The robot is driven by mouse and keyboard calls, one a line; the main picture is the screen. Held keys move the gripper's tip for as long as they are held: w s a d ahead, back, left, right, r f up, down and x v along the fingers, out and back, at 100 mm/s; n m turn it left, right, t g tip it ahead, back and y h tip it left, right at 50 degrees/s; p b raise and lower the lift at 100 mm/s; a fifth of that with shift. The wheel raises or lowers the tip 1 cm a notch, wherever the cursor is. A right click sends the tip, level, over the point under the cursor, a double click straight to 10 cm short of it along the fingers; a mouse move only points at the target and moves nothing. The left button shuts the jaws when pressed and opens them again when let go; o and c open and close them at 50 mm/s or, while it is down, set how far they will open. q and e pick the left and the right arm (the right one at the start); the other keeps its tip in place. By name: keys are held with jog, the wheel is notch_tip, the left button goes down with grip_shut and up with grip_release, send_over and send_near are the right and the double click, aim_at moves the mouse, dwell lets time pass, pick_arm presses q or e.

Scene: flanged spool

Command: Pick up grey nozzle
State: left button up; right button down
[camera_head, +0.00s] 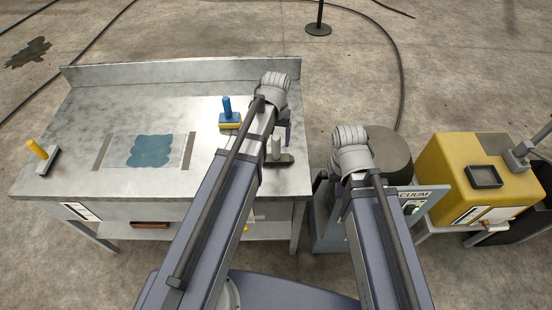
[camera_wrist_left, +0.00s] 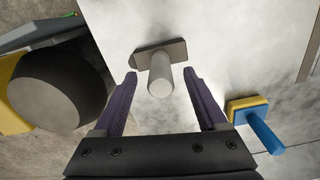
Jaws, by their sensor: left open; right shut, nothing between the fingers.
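The grey nozzle has a light grey round stem on a dark grey flat base. In the head view, the nozzle (camera_head: 276,147) stands near the right end of the metal bench, partly behind my left arm. In the left wrist view, the nozzle (camera_wrist_left: 160,78) is between and slightly beyond the fingertips. My left gripper (camera_wrist_left: 160,80) is open, with its purple fingers on either side of the stem and a gap each side. In the head view, my left gripper (camera_head: 286,130) is mostly hidden by its wrist. My right gripper (camera_head: 338,188) is shut and empty, largely hidden by its wrist.
A blue-stemmed nozzle (camera_head: 229,116) with a yellow-edged base stands close to the left arm. A yellow-stemmed nozzle (camera_head: 40,152) is at the bench's left edge. A blue patch (camera_head: 150,151) lies mid-bench. A dark drum (camera_head: 389,151) and a yellow machine (camera_head: 470,185) stand at right.

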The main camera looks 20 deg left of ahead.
aim_at(276, 146)
pick_arm(q)
notch_tip(276, 146, down, 4)
jog(key=b, duration=0.3)
jog(key=shift+r, duration=0.15)
grip_shut()
dwell(0.4)
dwell(0.8)
